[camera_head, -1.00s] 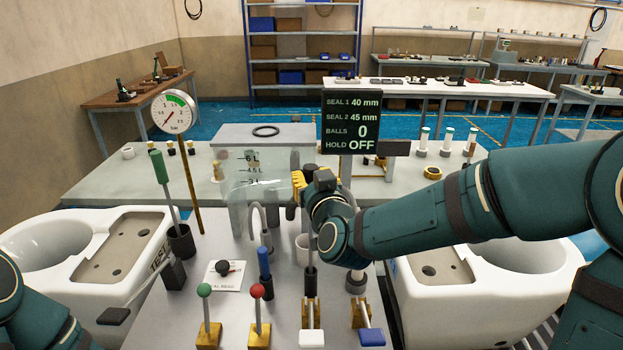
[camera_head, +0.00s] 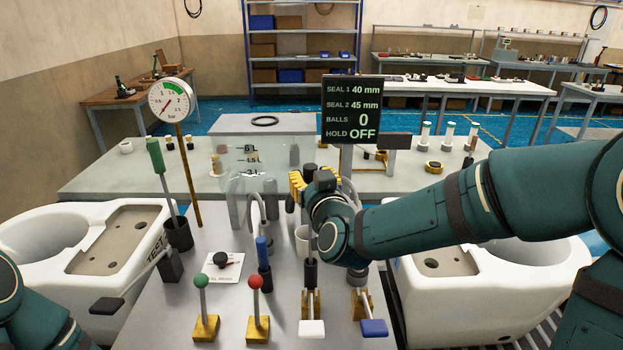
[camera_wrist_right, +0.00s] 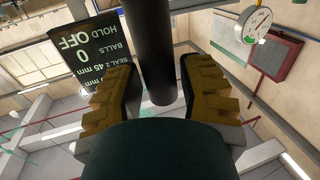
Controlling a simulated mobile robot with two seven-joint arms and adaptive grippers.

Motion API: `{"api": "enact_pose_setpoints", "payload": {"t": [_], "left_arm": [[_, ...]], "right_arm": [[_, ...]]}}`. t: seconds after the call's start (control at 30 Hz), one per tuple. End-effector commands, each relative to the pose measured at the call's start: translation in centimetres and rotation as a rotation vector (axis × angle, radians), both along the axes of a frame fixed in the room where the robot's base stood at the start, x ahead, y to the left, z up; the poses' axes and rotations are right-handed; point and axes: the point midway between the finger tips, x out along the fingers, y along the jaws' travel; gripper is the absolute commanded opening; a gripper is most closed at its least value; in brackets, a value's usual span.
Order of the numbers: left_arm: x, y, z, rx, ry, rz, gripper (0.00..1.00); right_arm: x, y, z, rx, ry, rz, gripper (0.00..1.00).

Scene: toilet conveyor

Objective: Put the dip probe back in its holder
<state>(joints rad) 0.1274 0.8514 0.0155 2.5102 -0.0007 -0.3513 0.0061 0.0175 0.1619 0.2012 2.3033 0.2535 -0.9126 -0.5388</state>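The dip probe, as I take it, is a dark round rod (camera_wrist_right: 152,50) between the fingers of my right gripper (camera_wrist_right: 160,75) in the right wrist view. The fingers are close along both sides of it and its end shows. In the head view my right gripper (camera_head: 298,186) is beside the clear level-marked tank (camera_head: 250,185), above the bench. Its wrist hides much of what it holds. A black upright sleeve (camera_head: 311,273) with a thin rod stands below the wrist; I cannot tell whether it is the holder. My left gripper is out of view; only its arm shows.
A blue-handled tool (camera_head: 263,249) and a green-handled tool (camera_head: 155,156) stand in black holders. Green (camera_head: 201,281) and red ball levers (camera_head: 255,282) stand at the front. The display (camera_head: 352,108) is behind my gripper. White toilets (camera_head: 480,310) flank the bench.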

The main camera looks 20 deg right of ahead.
Motion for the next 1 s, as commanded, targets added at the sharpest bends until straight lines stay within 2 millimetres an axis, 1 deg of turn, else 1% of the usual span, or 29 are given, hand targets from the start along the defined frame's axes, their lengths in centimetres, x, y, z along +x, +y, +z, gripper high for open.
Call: {"api": "enact_pose_setpoints", "payload": {"t": [0.3,0.4,0.47,0.8,0.9,1.0], "left_arm": [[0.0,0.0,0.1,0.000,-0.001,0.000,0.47],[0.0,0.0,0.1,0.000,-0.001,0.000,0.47],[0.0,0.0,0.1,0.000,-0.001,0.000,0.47],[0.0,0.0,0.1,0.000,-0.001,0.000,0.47],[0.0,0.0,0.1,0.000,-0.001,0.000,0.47],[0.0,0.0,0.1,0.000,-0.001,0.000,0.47]], "right_arm": [[0.0,0.0,0.0,0.000,0.002,0.000,0.56],[-0.4,0.0,0.0,0.000,0.002,0.000,0.56],[-1.0,0.0,0.1,0.000,0.001,0.000,0.56],[-6.1,0.1,0.2,0.000,-0.001,0.001,0.56],[-7.0,0.1,0.2,0.000,0.000,0.001,0.56],[-7.5,0.1,0.2,0.000,0.000,0.000,0.56]]}}
